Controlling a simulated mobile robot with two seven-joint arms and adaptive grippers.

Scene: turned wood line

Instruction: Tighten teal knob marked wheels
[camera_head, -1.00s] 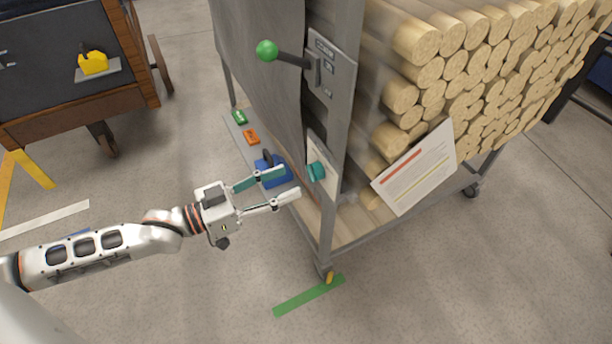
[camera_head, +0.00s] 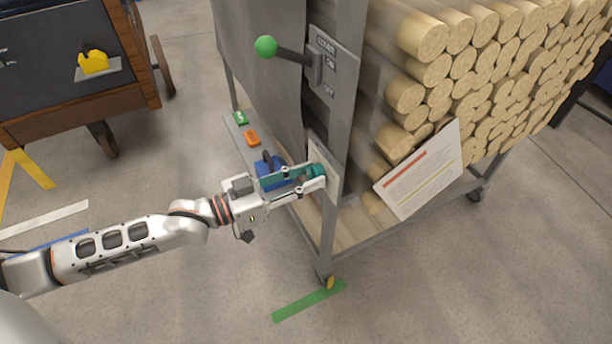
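The teal knob (camera_head: 318,171) sits on a pale plate on the grey post of the rack holding the wooden rods. My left gripper (camera_head: 316,179) reaches in from the left with its two fingers at the knob, one on the far side and one on the near side. The fingers are apart, and I cannot tell whether they press on the knob. The marking on the knob's plate cannot be read from here. My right gripper is not in view.
A green-balled lever (camera_head: 266,47) sticks out from a panel above the knob. A white sheet (camera_head: 419,172) hangs to the right. A blue object (camera_head: 268,176) lies behind the gripper on a shelf. Open floor (camera_head: 170,290) lies at the lower left.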

